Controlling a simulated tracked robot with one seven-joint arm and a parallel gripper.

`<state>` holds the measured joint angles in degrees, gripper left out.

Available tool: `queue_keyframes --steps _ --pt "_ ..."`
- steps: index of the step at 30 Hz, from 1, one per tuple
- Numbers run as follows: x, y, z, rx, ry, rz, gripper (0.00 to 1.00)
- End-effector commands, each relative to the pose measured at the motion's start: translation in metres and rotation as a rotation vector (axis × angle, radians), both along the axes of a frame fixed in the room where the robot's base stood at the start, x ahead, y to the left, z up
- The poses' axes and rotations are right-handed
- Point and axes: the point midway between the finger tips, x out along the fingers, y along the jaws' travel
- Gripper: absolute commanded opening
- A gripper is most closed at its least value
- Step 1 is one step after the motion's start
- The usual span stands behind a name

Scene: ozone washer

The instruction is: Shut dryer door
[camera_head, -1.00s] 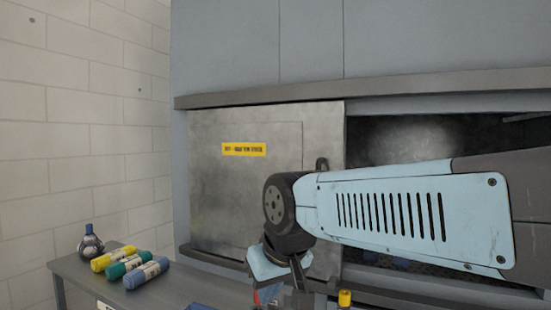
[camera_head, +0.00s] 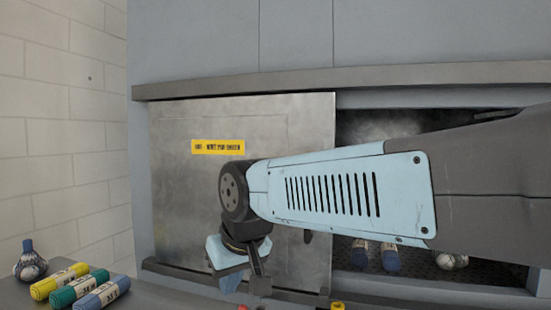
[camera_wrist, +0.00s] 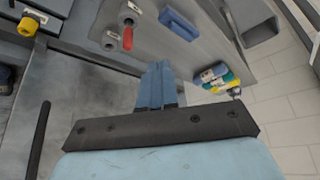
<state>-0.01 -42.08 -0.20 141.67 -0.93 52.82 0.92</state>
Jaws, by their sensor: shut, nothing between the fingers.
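The dryer door (camera_head: 285,130) is a grey metal panel with a yellow label, in the left part of the dryer front in the head view. To its right the dark opening (camera_head: 370,130) is uncovered. A dark handle (camera_head: 307,237) shows near the door's right edge, partly hidden by my arm; a dark bar, seemingly this handle, stands at left in the wrist view (camera_wrist: 38,140). My gripper (camera_wrist: 157,72) has its blue fingers together and empty, over the grey counter strip. In the head view it is low in front of the door, left of the handle.
Two bottles (camera_head: 375,256) and a round item (camera_head: 451,260) lie inside the opening.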

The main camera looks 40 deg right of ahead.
Motion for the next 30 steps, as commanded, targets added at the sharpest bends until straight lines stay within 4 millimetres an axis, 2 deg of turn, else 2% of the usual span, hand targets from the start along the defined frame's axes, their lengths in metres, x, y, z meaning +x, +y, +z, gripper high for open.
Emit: queue_keyframes --steps 5,8,15,21,27,30 --pt "0.03 -0.025 0.044 -0.041 0.053 -0.08 0.0" --pt "0.054 -0.046 0.079 -0.08 0.092 -0.164 0.0" --pt "0.109 -0.105 0.161 -0.197 0.17 -0.421 0.0" --pt "0.147 -0.15 0.221 -0.3 0.204 -0.669 0.0" --pt "0.169 -0.177 0.261 -0.372 0.207 -0.86 0.0" --pt "0.173 -0.183 0.27 -0.391 0.206 -0.912 0.0"
